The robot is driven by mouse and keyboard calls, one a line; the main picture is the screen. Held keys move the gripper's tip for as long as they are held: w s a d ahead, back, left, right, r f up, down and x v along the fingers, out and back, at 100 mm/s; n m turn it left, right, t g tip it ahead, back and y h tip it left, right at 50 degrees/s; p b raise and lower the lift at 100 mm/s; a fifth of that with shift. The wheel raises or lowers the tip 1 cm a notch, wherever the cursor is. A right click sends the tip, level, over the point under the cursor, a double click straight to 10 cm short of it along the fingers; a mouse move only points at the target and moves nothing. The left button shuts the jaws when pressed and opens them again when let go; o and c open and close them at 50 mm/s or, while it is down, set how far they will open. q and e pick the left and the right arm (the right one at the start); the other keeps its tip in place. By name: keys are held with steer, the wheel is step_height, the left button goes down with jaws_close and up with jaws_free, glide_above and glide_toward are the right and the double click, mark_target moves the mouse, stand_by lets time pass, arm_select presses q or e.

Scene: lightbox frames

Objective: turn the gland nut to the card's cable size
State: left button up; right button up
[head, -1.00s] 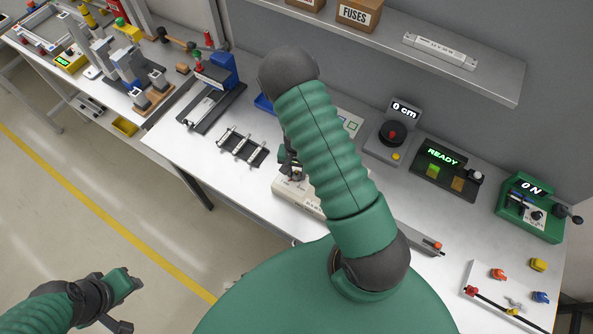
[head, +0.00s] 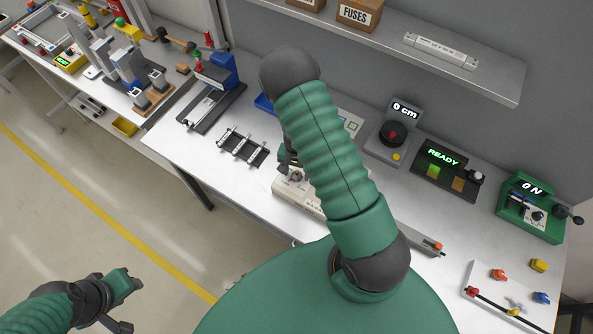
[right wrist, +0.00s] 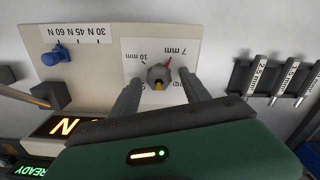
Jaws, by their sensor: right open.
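The gland nut (right wrist: 158,75) is a small grey nut on a white dial plate in the right wrist view. Its red pointer points up and right, toward the upside-down 7 mm mark; a 10 mm mark is to its left, other marks are partly hidden. My right gripper (right wrist: 160,92) is open, with one finger on each side of the nut; I cannot tell whether they touch it. In the head view my arm mostly hides this gripper and the cream unit (head: 287,191). My left gripper (head: 127,302) is open and empty over the floor. I cannot identify the card.
The cream unit also has a blue knob (right wrist: 54,57) with a newton scale. A black rack (head: 242,147) with size labels stands beside it. Behind are a 0 cm dial unit (head: 392,137), a READY box (head: 448,172) and a green ON box (head: 531,208).

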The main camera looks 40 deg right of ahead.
step_height(320, 180, up, 17)
steer(key=b, duration=0.1)
steer(key=shift+d+f, duration=0.1)
steer(key=shift+f, duration=0.05)
stand_by(0.4)
